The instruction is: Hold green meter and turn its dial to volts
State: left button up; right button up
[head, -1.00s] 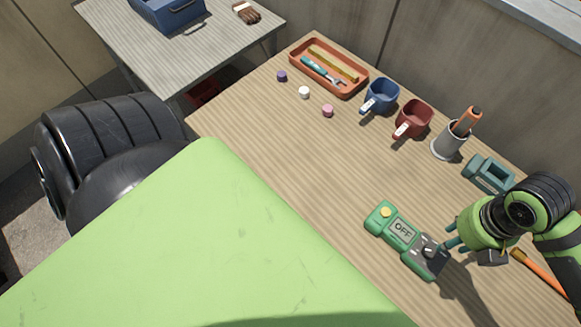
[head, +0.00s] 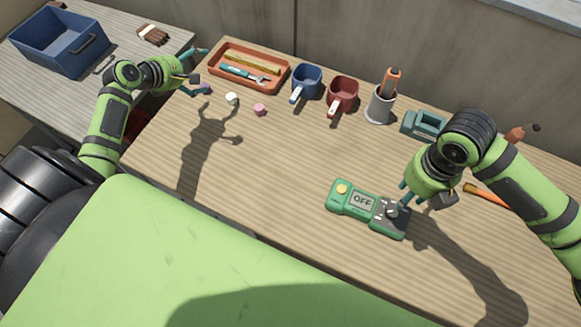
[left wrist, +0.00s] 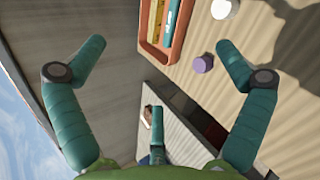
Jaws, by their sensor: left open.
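The green meter (head: 366,208) lies on the wooden table, its screen reading OFF. My left gripper (head: 202,70) is open and empty near the table's far left edge, by the orange tray. In the left wrist view its fingers (left wrist: 158,45) are wide apart.
The orange tray (head: 212,76), blue mug (head: 306,82), red mug (head: 342,94), grey cup with an orange-handled tool (head: 380,105) and teal block (head: 424,124) line the back. The table's middle is clear.

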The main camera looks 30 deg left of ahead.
pick_arm(q)
jog(key=w+d+r+m, duration=0.2)
jog(key=w+d, duration=0.1)
jog(key=d, duration=0.3)
jog(key=m+g+h, duration=0.3)
jog(key=m+g, duration=0.2)
jog(key=g, duration=0.6)
send_over(339, 192)
jog(key=a, duration=0.2)
notch_tip(339, 192, down, 7)
jog(key=x, duration=0.7)
jog(key=shift+w+a, duration=0.15)
jog(key=shift+w, duration=0.05)
jog(key=shift+s, duration=0.1)
jog(key=c, duration=1.7)
pick_arm(e)
jog(key=shift+s, duration=0.15)
jog(key=o, duration=0.4)
jog(key=shift+c, duration=0.2)
